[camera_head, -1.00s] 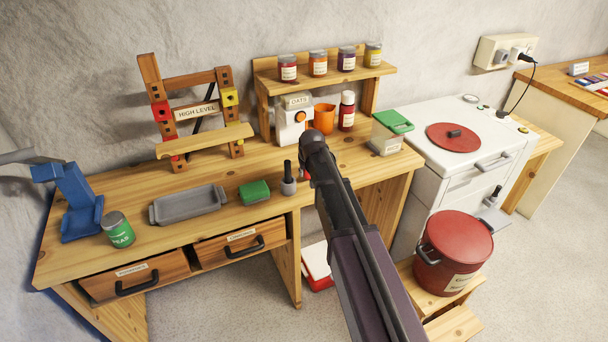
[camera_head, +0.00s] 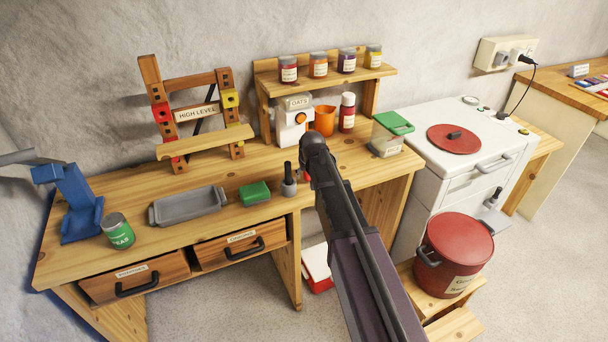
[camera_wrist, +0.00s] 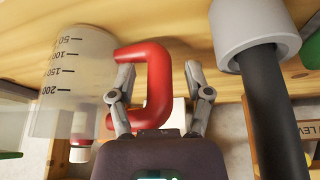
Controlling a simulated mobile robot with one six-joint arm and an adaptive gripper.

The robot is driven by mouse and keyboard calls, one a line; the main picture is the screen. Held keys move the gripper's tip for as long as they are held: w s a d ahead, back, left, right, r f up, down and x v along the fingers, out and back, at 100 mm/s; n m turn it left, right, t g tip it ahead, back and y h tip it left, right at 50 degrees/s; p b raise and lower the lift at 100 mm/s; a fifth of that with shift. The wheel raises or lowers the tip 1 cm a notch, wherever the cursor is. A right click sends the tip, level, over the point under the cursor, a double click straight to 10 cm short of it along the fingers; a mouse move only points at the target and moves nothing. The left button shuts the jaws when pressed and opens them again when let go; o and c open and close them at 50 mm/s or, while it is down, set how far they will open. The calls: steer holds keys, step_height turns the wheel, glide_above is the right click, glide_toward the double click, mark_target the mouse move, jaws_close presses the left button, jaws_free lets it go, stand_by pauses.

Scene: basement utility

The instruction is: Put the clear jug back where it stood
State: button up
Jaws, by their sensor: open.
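The clear jug (camera_wrist: 78,75) is in the left of the wrist view, with measuring marks on its wall and a red handle (camera_wrist: 160,85). My gripper (camera_wrist: 158,78) is open, with one finger on each side of the handle. The jug's base end is close to the wooden bench top; I cannot tell whether it rests on it. In the head view my arm hides nearly all of the jug, and only a bit of red handle (camera_head: 307,176) shows beside my wrist.
A grey-based tool with a black handle (camera_head: 289,183) stands close left of my wrist; it also shows in the wrist view (camera_wrist: 266,95). An orange mug (camera_head: 325,120), an oats container (camera_head: 294,122) and a green-lidded container (camera_head: 388,138) stand behind. A grey tray (camera_head: 188,206) lies left.

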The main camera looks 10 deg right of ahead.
steer(key=shift+r, duration=0.15)
steer(key=p+v, duration=1.1)
steer(key=v, duration=0.1)
stand_by(0.4)
steer(key=shift+s+d, duration=0.1)
stand_by(0.6)
steer(key=s+d+g, duration=0.2)
steer(key=s+d, duration=0.1)
steer(key=s, duration=0.8)
steer(key=s+d+f+m+g, duration=0.1)
steer(key=s+d+g, duration=0.1)
steer(key=s, duration=1)
steer(key=shift+d+f+g, duration=0.25)
steer(key=shift+d+g, duration=0.05)
steer(key=shift+d, duration=0.35)
